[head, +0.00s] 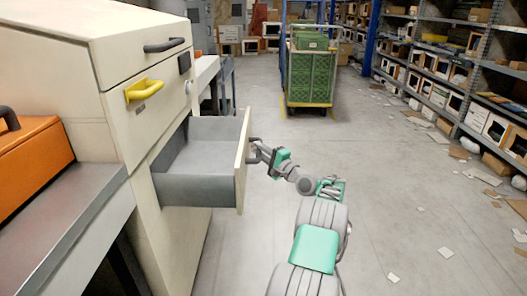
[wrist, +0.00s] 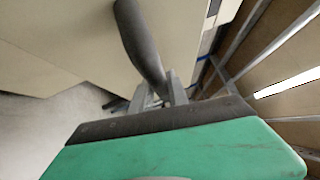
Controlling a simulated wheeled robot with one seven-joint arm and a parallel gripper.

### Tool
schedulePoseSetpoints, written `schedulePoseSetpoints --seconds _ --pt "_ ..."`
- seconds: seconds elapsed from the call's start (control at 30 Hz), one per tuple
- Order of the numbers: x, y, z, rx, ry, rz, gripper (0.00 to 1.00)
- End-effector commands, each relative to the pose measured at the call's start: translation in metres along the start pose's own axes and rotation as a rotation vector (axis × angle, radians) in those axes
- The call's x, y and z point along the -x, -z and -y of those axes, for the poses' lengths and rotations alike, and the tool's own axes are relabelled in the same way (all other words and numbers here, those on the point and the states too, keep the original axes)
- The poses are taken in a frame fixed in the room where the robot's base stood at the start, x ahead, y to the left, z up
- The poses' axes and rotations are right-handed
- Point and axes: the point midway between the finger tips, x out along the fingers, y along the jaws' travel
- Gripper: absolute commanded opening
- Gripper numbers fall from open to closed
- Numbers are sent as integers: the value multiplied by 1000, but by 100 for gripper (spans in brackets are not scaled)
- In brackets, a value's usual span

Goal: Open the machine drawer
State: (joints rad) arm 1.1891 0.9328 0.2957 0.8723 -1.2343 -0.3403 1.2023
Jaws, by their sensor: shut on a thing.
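The machine (head: 150,110) is a cream cabinet at the left of the head view. Its drawer (head: 190,190) is pulled well out, and its empty grey inside shows. My gripper (head: 258,150) is at the drawer's front face, shut on the dark drawer handle (head: 251,158). In the wrist view the dark handle (wrist: 140,42) runs down to my gripper's fingers (wrist: 158,92), with the cream front behind it. The exact contact between fingers and handle is partly hidden.
A yellow handle (head: 145,90) and a dark upper handle (head: 165,45) are on the machine above the drawer. A green cart (head: 310,75) stands in the aisle behind. Shelves (head: 460,80) line the right side, with litter on the floor. The middle floor is clear.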

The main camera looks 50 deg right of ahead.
Motion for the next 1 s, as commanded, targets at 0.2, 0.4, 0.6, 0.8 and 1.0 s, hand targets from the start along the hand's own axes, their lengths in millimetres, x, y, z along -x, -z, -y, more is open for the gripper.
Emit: schedulePoseSetpoints --seconds 0.2,0.4,0.6,0.8,1.0 --pt "1 1 2 1 2 -1 0" --pt "2 2 1 0 2 -2 36" --pt "2 2 1 -1 1 -3 41" --pt "11 3 2 -1 0 -4 41" --pt "51 3 4 -3 1 -7 41"
